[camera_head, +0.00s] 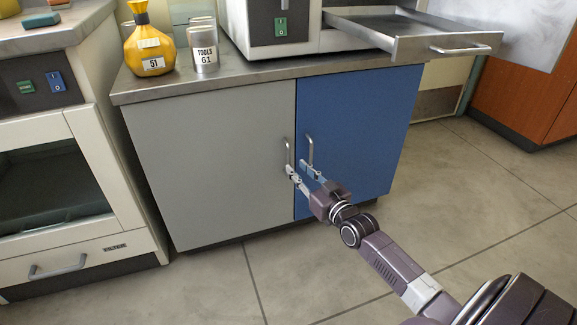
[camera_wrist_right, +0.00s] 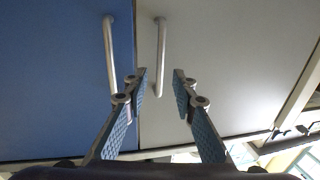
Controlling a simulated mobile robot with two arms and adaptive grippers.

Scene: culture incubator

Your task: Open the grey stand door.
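The grey door (camera_head: 212,165) of the stand is shut, flush beside the blue door (camera_head: 355,135). Its upright metal handle (camera_head: 288,152) is near its right edge. My right gripper (camera_head: 302,168) is open in front of the two doors, its fingertips at the lower part of the handles. In the right wrist view, the grey door's handle (camera_wrist_right: 160,58) lines up between the spread fingertips of the gripper (camera_wrist_right: 162,76). The blue door's handle (camera_wrist_right: 110,58) is outside the left finger. I cannot tell whether a finger touches a handle. My left gripper is not in view.
A white cabinet (camera_head: 62,175) stands close on the left. The floor (camera_head: 480,190) at right is clear.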

